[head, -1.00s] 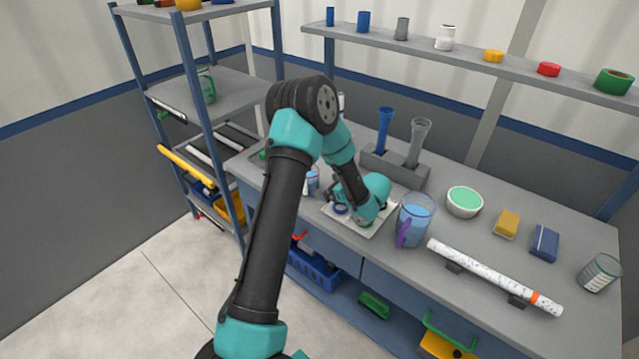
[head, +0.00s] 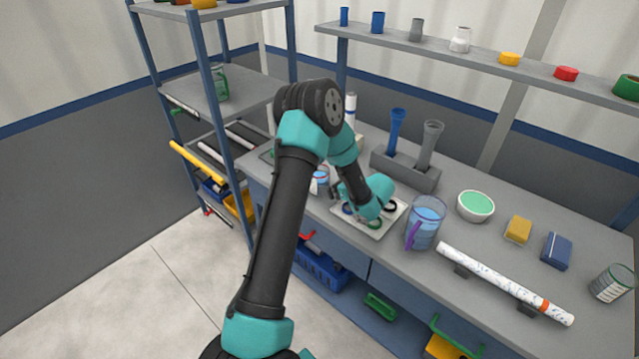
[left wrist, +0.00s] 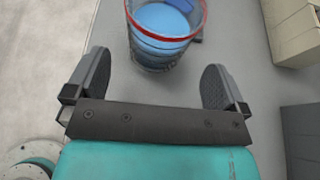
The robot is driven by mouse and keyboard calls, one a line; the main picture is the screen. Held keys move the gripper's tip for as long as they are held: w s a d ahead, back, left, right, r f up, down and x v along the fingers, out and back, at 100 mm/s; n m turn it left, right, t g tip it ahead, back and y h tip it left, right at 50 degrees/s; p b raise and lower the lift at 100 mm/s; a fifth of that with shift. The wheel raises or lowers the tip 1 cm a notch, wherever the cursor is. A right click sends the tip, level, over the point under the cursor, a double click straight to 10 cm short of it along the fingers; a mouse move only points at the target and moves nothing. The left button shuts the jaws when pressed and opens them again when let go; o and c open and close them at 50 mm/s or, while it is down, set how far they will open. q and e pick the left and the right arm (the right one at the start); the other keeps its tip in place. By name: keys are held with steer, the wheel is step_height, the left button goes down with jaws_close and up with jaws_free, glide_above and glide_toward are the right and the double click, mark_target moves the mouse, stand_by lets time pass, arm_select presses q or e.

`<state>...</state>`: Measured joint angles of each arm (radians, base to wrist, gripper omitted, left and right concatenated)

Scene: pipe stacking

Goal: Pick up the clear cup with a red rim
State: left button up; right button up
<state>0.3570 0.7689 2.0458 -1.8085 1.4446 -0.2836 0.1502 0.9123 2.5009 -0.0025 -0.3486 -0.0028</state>
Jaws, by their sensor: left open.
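The clear cup with a red rim (left wrist: 163,28) stands at the top of the left wrist view, with blue contents. Its near side lies ahead of the gap between my left fingertips, apart from both. In the head view a small bluish cup (head: 320,178) stands near the bench's front edge, partly hidden by my left arm and gripper. My left gripper (left wrist: 157,62) is open and empty, with one finger at each side. In the head view it (head: 334,188) is small and partly hidden by its wrist. My right gripper is not in view.
A white tray (head: 393,212) with coloured rings lies under my left wrist. A blue pitcher with a purple handle (head: 425,225) stands to its right. A grey holder (head: 405,172) with two upright tubes is behind. A speckled pipe (head: 500,280) lies at the front right.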

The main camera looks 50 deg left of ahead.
mark_target(327, 183)
arm_select(q)
steer(key=shift+x, duration=2.65)
steer(key=shift+s+d, duration=0.1)
steer(key=shift+c, duration=0.2)
steer(key=c, duration=1)
